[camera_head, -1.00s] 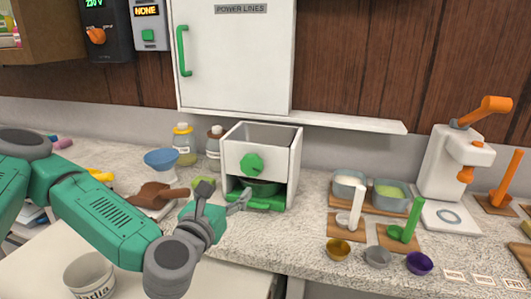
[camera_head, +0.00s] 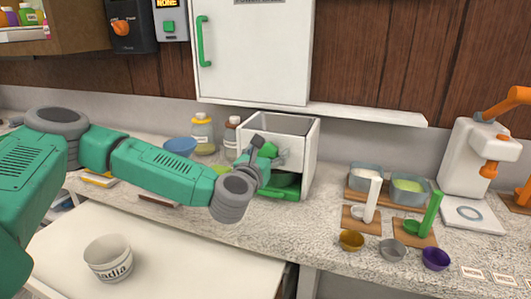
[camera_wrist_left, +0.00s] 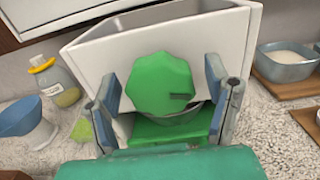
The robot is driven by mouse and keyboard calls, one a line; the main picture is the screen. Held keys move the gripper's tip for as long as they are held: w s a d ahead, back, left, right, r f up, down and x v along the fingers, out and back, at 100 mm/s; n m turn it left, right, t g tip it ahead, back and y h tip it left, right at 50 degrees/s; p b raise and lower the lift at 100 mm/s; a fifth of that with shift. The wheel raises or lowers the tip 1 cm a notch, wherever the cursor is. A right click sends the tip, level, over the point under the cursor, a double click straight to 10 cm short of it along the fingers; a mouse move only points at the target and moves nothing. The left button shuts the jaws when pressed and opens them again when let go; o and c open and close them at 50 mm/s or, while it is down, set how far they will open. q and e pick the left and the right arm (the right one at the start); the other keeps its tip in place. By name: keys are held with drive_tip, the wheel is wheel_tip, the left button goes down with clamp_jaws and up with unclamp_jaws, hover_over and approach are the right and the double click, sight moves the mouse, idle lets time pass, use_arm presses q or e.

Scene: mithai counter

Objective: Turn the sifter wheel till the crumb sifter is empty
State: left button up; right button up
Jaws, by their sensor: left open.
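The crumb sifter (camera_head: 303,143) is a white open-topped box on the counter, and its inside looks grey and bare in the head view. Its green sifter wheel (camera_wrist_left: 162,84) is on the front face, large and central in the left wrist view. In the head view my left gripper partly hides the wheel (camera_head: 268,150). My left gripper (camera_wrist_left: 167,98) is open, with one finger on each side of the wheel; I cannot tell whether they touch it. A green tray (camera_head: 284,192) with a bowl (camera_wrist_left: 178,114) sits in the opening below. My right gripper is not in view.
Bottles (camera_head: 202,134) and a blue funnel (camera_head: 180,146) stand left of the sifter. Blue tubs (camera_head: 409,191), scoops and small cups (camera_head: 352,240) stand right. A white shelf (camera_head: 370,115) runs above. A lettered bowl (camera_head: 108,258) is at the lower left.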

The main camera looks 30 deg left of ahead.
use_arm(q)
drive_tip(key=shift+d+r, duration=0.1)
drive_tip(key=shift+d, duration=0.45)
drive_tip(key=c, duration=0.3)
drive_tip(key=shift+s+a, duration=0.1)
drive_tip(key=shift+a, duration=0.2)
drive_tip(key=c, duration=0.7)
drive_tip(key=shift+a+f, duration=0.2)
drive_tip(key=shift+a, duration=0.5)
drive_tip(key=shift+c, duration=0.8)
drive_tip(key=shift+d+r, duration=0.1)
drive_tip(key=shift+d, duration=0.4)
drive_tip(key=shift+a, duration=0.25)
drive_tip(key=shift+d, duration=0.15)
drive_tip(key=shift+d+f+m+b, duration=0.1)
drive_tip(key=shift+f+m+b, duration=0.1)
drive_tip(key=shift+m, duration=1.55)
drive_tip(key=shift+d+f+m+b, duration=0.1)
drive_tip(key=shift+m+b, duration=0.1)
drive_tip(key=shift+m, duration=1.55)
drive_tip(key=shift+f+m, duration=0.15)
drive_tip(key=shift+m, duration=1.85)
